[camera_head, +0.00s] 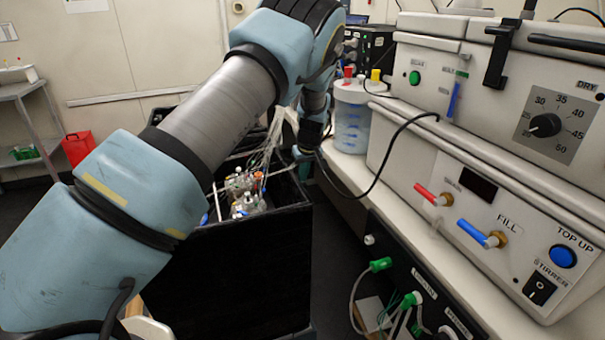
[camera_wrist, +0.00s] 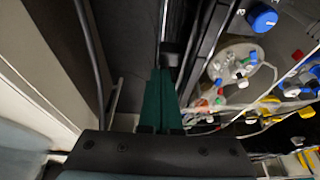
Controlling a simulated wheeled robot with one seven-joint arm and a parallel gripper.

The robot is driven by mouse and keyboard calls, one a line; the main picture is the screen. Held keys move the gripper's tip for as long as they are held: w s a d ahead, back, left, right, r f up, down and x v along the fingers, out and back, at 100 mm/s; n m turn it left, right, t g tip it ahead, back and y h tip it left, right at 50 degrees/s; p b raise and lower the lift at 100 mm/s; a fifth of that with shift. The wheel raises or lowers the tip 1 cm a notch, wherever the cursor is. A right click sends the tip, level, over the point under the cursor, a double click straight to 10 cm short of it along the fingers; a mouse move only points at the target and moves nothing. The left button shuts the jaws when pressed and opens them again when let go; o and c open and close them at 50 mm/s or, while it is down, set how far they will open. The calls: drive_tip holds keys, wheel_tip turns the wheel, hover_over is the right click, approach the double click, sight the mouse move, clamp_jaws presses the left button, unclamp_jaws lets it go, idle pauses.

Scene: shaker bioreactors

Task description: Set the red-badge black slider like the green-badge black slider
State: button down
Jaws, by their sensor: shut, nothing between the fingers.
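My gripper (camera_wrist: 160,80) shows in the wrist view with its dark green fingers shut together and nothing between them. A small dark block (camera_wrist: 169,54) lies just beyond the fingertips, beside a long black rail; I cannot tell whether it is a slider or whether the fingers touch it. In the head view my arm reaches across to the far end of the bench, and its fingertips cannot be made out there. I cannot identify the red-badge or green-badge black slider in either view.
A black open box (camera_head: 250,270) with glass vessels stands below my arm. On the bench at right are white control units (camera_head: 480,180) and a lidded blue tub (camera_head: 352,118). A black cable (camera_head: 385,150) hangs in front. Tubing and clamps crowd the wrist view's right side.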

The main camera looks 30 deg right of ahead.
drive_tip(key=shift+s+a+b, duration=0.2)
drive_tip(key=shift+s+b, duration=0.05)
drive_tip(key=shift+s, duration=1.25)
drive_tip(key=shift+s+a+b, duration=0.15)
drive_tip(key=shift+s+b, duration=0.1)
drive_tip(key=shift+s, duration=1.2)
